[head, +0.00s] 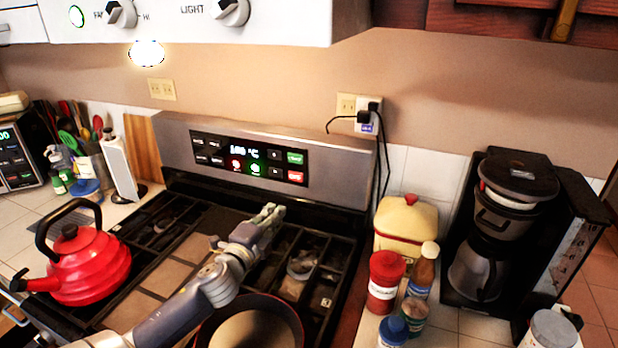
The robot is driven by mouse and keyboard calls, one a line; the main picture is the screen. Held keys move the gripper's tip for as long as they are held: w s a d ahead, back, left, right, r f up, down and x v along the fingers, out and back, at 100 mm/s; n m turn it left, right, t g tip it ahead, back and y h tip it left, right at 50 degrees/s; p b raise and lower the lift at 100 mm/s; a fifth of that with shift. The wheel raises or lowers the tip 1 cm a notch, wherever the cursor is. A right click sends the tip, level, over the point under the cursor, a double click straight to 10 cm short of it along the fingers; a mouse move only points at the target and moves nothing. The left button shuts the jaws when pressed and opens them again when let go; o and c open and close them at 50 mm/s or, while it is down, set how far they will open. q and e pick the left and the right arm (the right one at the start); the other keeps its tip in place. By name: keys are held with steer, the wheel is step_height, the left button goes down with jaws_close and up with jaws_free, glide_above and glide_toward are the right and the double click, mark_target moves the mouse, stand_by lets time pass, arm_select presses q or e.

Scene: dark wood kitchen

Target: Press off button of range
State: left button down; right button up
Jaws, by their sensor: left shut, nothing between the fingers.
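The range (172,136) has an upright back panel with a dark control display (250,160). The display shows lit digits, a green button (295,157) at the right and a red button (296,176) below it. The lettering on these buttons is too small to read surely. My left gripper (272,212) is shut and empty, above the cooktop and in front of the panel, below the red button and apart from it. My right gripper is not in view.
A red kettle (88,262) stands on the left of the cooktop, and a dark pan (290,318) at the front. A yellow canister (405,228), a red-capped jar (384,280) and a coffee maker (490,230) stand on the right counter. The range hood (290,30) overhangs above.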

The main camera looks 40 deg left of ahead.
arm_select(q)
steer(key=p, duration=0.3)
glide_toward(300, 178)
steer(key=x, duration=0.5)
steer(key=shift+r, duration=0.1)
steer(key=shift+x, duration=1.05)
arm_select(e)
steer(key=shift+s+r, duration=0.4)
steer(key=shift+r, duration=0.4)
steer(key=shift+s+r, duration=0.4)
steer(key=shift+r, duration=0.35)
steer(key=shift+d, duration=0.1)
